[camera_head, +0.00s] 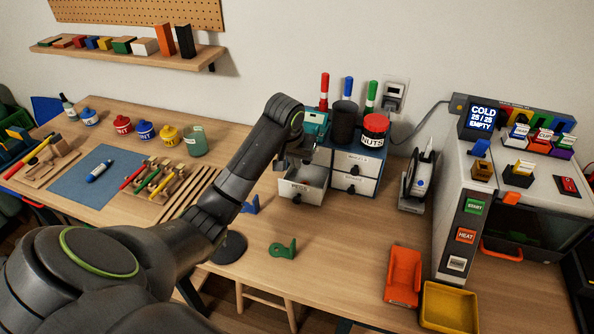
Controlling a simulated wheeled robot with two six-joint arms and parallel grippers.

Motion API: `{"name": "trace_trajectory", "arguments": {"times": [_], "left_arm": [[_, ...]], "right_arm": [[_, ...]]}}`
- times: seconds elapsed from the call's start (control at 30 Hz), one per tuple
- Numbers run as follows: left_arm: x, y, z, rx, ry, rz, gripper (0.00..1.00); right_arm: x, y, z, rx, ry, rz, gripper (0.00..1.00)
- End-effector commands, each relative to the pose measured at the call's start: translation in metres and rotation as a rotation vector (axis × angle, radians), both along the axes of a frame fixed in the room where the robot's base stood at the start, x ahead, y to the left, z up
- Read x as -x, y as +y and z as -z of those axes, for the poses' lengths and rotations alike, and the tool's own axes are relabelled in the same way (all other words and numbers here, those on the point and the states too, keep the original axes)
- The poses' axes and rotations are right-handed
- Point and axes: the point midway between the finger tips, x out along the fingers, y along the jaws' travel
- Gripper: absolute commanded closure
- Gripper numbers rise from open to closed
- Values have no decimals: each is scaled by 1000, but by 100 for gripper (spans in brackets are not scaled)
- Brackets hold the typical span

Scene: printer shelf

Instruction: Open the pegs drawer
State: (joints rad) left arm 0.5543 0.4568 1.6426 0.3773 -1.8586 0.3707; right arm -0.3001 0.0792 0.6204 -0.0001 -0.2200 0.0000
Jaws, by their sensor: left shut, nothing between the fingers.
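A small drawer cabinet (345,150) with a dark body and white drawer fronts stands at the back of the workbench. Its lower left drawer (301,190) is pulled out toward me, with a dark knob on its front. The label on that front is too small to read surely. My left gripper (291,161) is shut and empty, over the left side of the open drawer; I cannot tell if it touches it. My left arm hides part of the cabinet's left side. My right gripper is not in view.
A red-lidded NUTS jar (374,132), a black cup (344,119) and markers stand on the cabinet. A green bracket (283,249) lies on the bench in front. A printer-like machine (515,190), an orange tray (403,275) and a yellow bin (450,306) are at right. The bench middle is mostly clear.

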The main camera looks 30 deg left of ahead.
Motion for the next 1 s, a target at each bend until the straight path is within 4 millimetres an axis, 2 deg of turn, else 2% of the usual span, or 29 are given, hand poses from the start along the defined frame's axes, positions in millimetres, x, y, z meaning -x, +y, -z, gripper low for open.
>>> {"name": "trace_trajectory", "arguments": {"times": [0.3,0.5,0.7,1.0], "left_arm": [[-16,4,51,1,4,1,100],[-25,6,75,0,2,3,100],[-28,7,86,-1,0,4,100],[-29,7,87,-2,-1,4,100]], "right_arm": [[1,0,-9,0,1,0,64],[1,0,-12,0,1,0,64],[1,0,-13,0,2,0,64],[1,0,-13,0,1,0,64]]}}
